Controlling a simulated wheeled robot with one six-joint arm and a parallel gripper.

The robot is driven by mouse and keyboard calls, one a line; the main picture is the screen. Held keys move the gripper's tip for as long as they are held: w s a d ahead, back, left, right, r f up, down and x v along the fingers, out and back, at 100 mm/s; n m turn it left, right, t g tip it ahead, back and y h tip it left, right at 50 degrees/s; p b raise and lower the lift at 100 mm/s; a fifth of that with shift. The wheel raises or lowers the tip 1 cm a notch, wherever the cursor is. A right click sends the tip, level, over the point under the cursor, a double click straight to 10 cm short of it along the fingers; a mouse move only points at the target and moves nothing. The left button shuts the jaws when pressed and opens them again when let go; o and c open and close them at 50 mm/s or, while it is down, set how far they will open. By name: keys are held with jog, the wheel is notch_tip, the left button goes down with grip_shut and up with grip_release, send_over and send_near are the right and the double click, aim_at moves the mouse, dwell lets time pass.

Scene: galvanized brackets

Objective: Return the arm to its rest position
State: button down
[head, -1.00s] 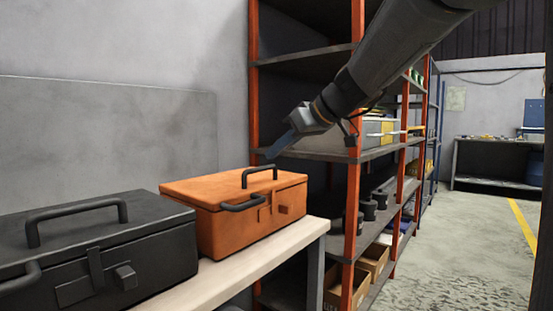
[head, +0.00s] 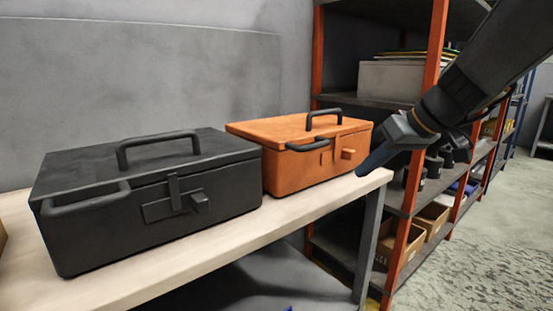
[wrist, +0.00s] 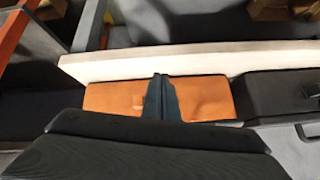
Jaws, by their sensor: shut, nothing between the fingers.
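My gripper (head: 366,166) is at the right in the head view, beside the right front corner of the light bench and in front of the shelf rack. Its blue-grey fingers are shut with nothing between them. They also show together in the wrist view (wrist: 162,98), overlapping the orange toolbox (wrist: 112,97) in the picture. In the head view the arm comes down from the upper right. The orange toolbox (head: 285,135) is closed and stands on the bench, left of my gripper. A closed black toolbox (head: 150,225) stands left of it.
The light bench top (head: 235,235) has a bare strip along its front. The shelf rack (head: 437,60) with orange posts stands behind my arm. It holds a grey bin (head: 395,80) and cardboard boxes (head: 430,222). Open floor (head: 490,235) lies at the right.

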jog(key=s+a+f+m+g+h, duration=0.25)
jog(key=s+f, duration=0.45)
jog(key=f, duration=0.5)
jog(key=s+a+f+m+g+h, duration=0.1)
jog(key=s+f+m+g+h, duration=0.15)
jog(key=s+f, duration=0.6)
jog(key=s+a+n+g, duration=0.1)
jog(key=s+a+n, duration=0.3)
jog(key=a, duration=0.5)
jog(key=s+a+n+g, duration=0.1)
jog(key=s+a+n, duration=0.1)
jog(key=s+a, duration=0.5)
jog(key=d+r+m+p, duration=0.3)
jog(key=d+r+p, duration=0.5)
jog(key=r+p, duration=0.3)
jog(key=d+r+m+p, duration=0.2)
jog(key=d+r+p, duration=0.6)
jog(key=r+p, duration=0.4)
jog(key=w+p, duration=0.1)
jog(key=p, duration=0.1)
jog(key=shift+m+p, duration=0.35)
jog(key=shift+m, duration=0.05)
jog(key=shift+d, duration=0.15)
